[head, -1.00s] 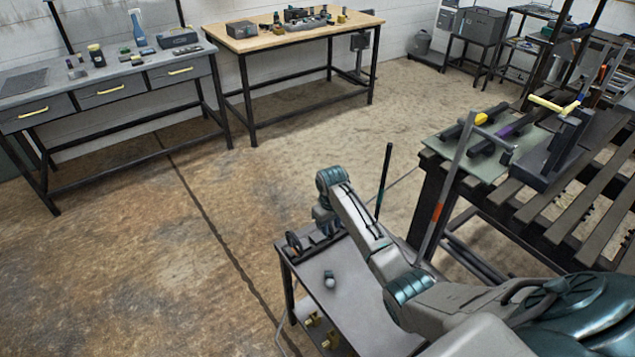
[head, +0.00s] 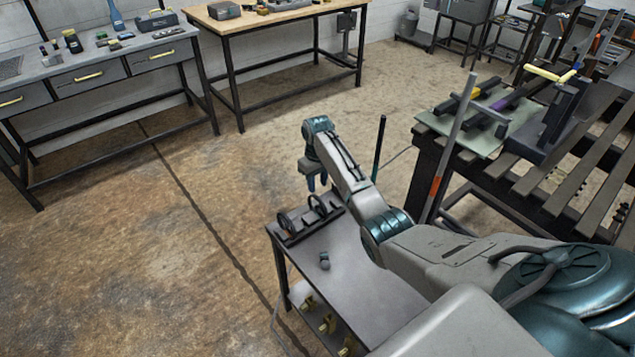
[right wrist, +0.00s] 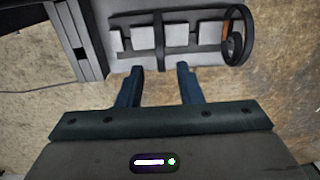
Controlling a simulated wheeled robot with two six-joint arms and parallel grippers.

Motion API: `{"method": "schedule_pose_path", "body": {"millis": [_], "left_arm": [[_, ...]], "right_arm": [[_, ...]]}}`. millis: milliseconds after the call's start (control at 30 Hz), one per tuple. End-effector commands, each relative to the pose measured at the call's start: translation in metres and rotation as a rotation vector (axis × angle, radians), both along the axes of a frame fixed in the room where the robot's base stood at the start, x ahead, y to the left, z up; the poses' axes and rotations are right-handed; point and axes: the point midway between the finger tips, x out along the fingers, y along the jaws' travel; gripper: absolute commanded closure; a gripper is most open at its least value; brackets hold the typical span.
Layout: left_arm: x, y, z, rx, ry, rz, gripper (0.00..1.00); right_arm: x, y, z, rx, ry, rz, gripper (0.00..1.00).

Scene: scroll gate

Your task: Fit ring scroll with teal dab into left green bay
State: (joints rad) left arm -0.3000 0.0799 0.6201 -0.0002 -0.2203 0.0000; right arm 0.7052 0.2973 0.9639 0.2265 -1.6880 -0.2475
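My right gripper (head: 317,183) points down above the dark rack on the small table. In the right wrist view its two blue fingers (right wrist: 160,85) are apart with nothing between them. The rack (right wrist: 185,60) is just beyond the fingertips. Two dark rings stand on it, one edge-on (right wrist: 158,22) and one seen more openly (right wrist: 246,42) at the right. In the head view they are the left ring (head: 280,222) and the right ring (head: 312,205). I cannot make out a teal dab on either, nor a bay that is clearly green. My left gripper is out of view.
A thin dark post (head: 379,145) and a grey pole (head: 450,140) stand beside my right arm.

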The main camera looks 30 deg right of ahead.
Motion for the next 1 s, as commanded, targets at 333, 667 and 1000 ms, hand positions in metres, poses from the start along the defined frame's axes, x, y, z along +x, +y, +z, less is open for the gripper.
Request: {"method": "schedule_pose_path", "body": {"millis": [333, 667, 1000], "left_arm": [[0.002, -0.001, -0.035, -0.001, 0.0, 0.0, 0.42], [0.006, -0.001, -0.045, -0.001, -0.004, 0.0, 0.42], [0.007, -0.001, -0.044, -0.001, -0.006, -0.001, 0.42]], "right_arm": [[0.0, 0.0, -0.041, 0.001, 0.002, 0.0, 0.67], [0.0, 0.0, -0.07, 0.0, 0.0, 0.0, 0.67], [0.0, 0.0, -0.072, 0.0, 0.0, 0.0, 0.73]]}}
